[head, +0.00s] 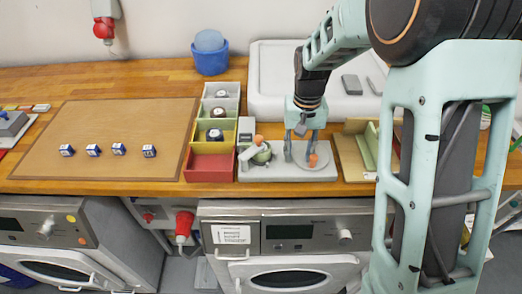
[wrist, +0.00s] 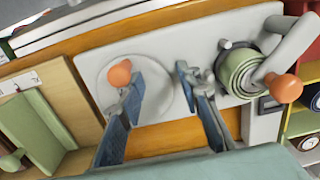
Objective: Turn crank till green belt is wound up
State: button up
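The green belt (head: 263,156) is a coil on the left part of a pale grey device (head: 270,173); the wrist view shows its layered turns (wrist: 240,72). A grey arm with an orange knob (wrist: 285,88) reaches over the coil. On the device's right part is a round grey disc (head: 300,159) with a second orange knob (head: 313,160), also in the wrist view (wrist: 120,74). My gripper (head: 301,151) is over the disc, fingers apart and pointing down. In the wrist view (wrist: 158,82), the disc's knob is beside the left finger, outside the gap. Nothing is visible between the fingers.
Coloured bins (head: 209,168) stand left of the device. A wooden holder with a green piece (head: 367,147) stands close on its right. A grey basin (head: 268,65) is behind. A brown mat (head: 110,115) with several small blue-and-white items lies far left.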

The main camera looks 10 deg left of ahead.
notch_tip(320, 180, up, 8)
jog(key=p, duration=0.5)
jog(key=shift+p, duration=0.3)
jog(key=shift+w, duration=0.1)
dwell(0.3)
